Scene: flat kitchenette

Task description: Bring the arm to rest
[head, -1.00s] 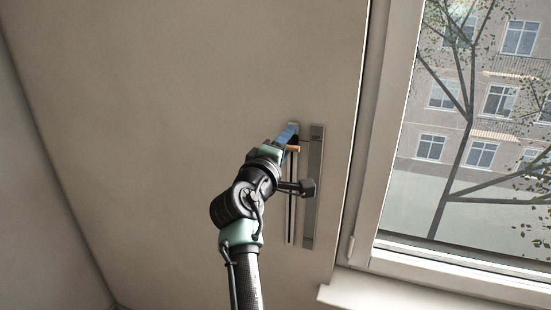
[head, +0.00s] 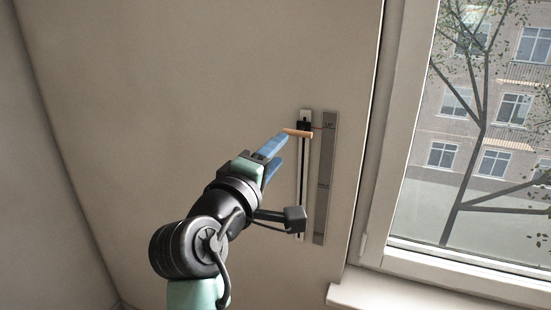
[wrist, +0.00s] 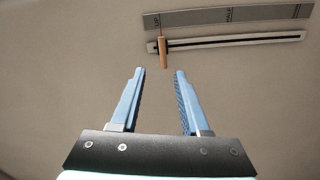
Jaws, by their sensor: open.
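My gripper (head: 282,152) has two blue fingers, spread apart and empty, in front of the wall in the head view. In the wrist view the gripper (wrist: 160,72) is open, with nothing between its fingers. A slider lever with an orange-tan handle (head: 298,132) is near the top of a slotted track (head: 303,185) on the wall. In the wrist view the handle (wrist: 163,53) is just beyond the fingertips, apart from them, near the left end of the track (wrist: 235,41), by the "UP" mark.
A grey label strip (head: 325,180) is fixed beside the track; in the wrist view its marks include "UP" and "HALF". A window (head: 490,140) with a sill (head: 385,296) is to the right. The wall (head: 180,90) left of the track is bare.

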